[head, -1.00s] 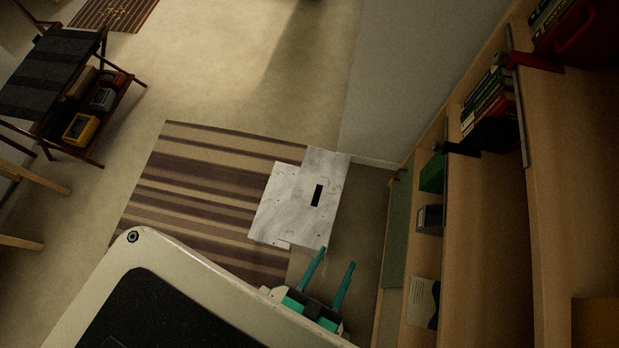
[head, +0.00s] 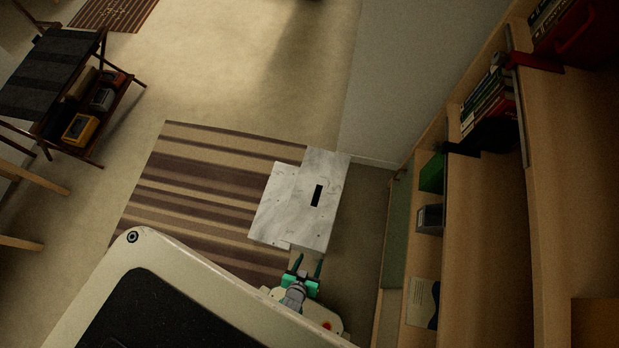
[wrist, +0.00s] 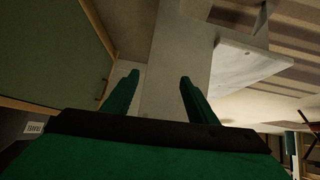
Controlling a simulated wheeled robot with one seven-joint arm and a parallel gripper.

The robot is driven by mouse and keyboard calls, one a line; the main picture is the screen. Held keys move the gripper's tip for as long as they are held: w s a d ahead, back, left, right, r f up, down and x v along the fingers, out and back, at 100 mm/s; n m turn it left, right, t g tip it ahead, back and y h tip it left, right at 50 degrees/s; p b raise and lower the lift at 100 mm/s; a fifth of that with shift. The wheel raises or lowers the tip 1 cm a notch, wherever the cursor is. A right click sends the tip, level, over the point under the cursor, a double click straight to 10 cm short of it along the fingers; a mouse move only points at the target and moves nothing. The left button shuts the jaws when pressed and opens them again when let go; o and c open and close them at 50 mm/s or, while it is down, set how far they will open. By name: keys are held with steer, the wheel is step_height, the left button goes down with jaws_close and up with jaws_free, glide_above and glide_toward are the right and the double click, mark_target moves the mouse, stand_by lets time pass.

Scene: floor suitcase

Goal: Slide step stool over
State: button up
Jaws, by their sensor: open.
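The step stool (head: 287,205) is pale, marble-like, with two treads and a dark slot in the higher one. It stands partly on the striped rug, close to the wall and shelving. In the wrist view its pale side panel (wrist: 178,75) rises ahead and its lower tread (wrist: 245,65) juts to the right. My gripper (head: 309,262) is open, its teal fingers pointing at the stool's near edge. In the wrist view the gripper (wrist: 157,85) has its fingers spread, with the pale panel showing between them. I cannot tell whether they touch it.
The striped rug (head: 185,190) lies left of the stool. Wooden shelving (head: 480,200) with books runs along the right, near my arm. A grey wall (head: 395,80) stands behind the stool. A dark-topped rack (head: 55,70) is at far left. Floor (head: 245,75) beyond the rug is clear.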

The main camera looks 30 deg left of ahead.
steer(key=shift+w+f, duration=0.1)
steer(key=x, duration=1)
steer(key=shift+w+f, duration=0.15)
steer(key=shift+f, duration=0.05)
jaws_close()
